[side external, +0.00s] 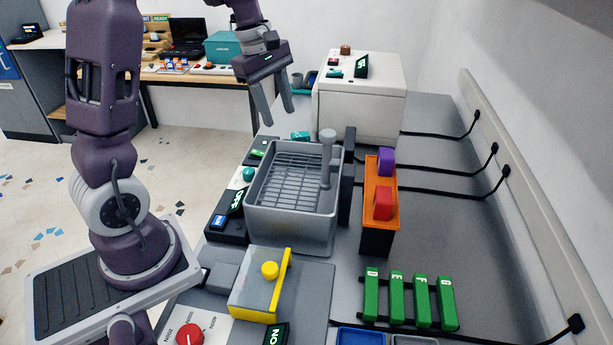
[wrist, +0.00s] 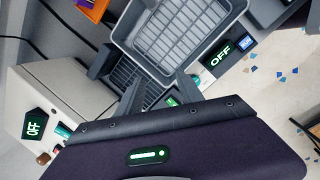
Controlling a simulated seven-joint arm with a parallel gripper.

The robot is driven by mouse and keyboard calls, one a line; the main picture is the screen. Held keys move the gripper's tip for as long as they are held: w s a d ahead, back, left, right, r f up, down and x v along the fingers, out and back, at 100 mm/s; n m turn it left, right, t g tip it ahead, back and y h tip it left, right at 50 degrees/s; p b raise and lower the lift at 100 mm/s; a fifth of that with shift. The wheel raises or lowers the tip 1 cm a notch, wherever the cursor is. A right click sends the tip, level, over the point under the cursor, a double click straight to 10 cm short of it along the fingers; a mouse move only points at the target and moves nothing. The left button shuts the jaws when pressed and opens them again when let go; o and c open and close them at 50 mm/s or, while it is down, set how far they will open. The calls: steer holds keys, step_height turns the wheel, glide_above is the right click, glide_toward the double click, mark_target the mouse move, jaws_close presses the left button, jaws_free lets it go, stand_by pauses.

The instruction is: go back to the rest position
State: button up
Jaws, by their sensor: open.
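My gripper (side external: 273,106) is open and empty in the side external view. It hangs in the air above the back end of the grey basket (side external: 292,229), near the white box-shaped machine (side external: 388,97). Its two fingers are apart with nothing between them. In the wrist view my gripper (wrist: 145,85) points toward the grey basket (wrist: 205,55), whose inner grid shows. The white machine (wrist: 75,95) is at the left of the wrist view with a lit OFF display.
An orange holder (side external: 376,224) with purple and red blocks stands right of the basket. Several green switches (side external: 421,302), a yellow-handled box (side external: 262,292) and a red knob (side external: 189,335) sit toward the front. Black cables (side external: 450,165) run to the wall strip. Air around my gripper looks clear.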

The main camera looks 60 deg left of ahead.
steer(key=s+d+r+m, duration=0.4)
steer(key=d+r+m, duration=0.1)
steer(key=d, duration=0.3)
steer(key=s+d+r+m+t, duration=0.1)
steer(key=s+d+m, duration=0.4)
steer(key=s+m, duration=0.2)
steer(key=s+d+r+m+t+y, duration=0.1)
steer(key=s+d+m+t, duration=0.1)
steer(key=s+d+m, duration=0.3)
steer(key=s+m, duration=0.2)
steer(key=s, duration=0.1)
steer(key=shift+s+m+t, duration=0.3)
